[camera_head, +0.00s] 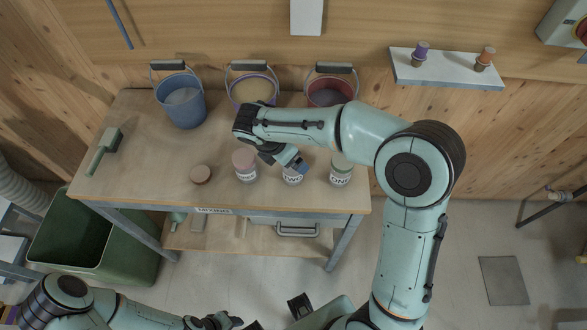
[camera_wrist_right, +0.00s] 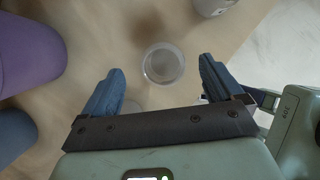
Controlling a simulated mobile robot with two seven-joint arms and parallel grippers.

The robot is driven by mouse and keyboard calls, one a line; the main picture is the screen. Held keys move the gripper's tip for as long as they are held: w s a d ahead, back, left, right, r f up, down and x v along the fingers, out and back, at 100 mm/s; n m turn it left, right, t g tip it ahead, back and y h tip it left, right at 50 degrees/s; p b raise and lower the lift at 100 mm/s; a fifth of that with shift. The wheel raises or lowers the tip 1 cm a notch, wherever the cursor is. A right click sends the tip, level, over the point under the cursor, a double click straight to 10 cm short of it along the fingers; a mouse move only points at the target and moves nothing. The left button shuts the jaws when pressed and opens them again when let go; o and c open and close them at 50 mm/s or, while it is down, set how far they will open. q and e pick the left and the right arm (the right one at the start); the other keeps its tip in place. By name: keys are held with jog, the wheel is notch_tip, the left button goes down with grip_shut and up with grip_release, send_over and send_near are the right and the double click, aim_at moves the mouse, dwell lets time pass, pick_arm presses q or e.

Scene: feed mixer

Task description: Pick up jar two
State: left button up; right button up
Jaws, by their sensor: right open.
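Three labelled jars stand in a row on the workbench in the head view: a pink-lidded jar (camera_head: 245,166), a middle jar (camera_head: 292,177) partly covered by my gripper, and a right jar (camera_head: 341,171). Their labels are too small to read surely. My right gripper (camera_head: 298,164) is open and empty above the middle jar. In the right wrist view, a round, pale jar (camera_wrist_right: 164,63) lies ahead, between the lines of the two blue fingers (camera_wrist_right: 160,88), with space on both sides. My left gripper (camera_head: 214,322) is at the bottom edge of the head view; its jaws are unclear.
A blue bucket (camera_head: 183,104), a purple-rimmed bucket (camera_head: 252,90) and a red bucket (camera_head: 329,93) stand along the back of the bench (camera_head: 135,180). A green bin (camera_head: 92,238) stands on the floor.

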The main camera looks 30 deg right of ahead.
jog(key=shift+x, duration=0.9)
jog(key=x, duration=0.4)
jog(key=shift+s+a+f, duration=0.2)
jog(key=shift+a+f, duration=0.05)
jog(key=shift+a, duration=0.15)
jog(key=shift+w+d+f, duration=0.1)
jog(key=shift+d+f, duration=0.15)
jog(key=shift+f, duration=0.3)
jog(key=c, duration=1)
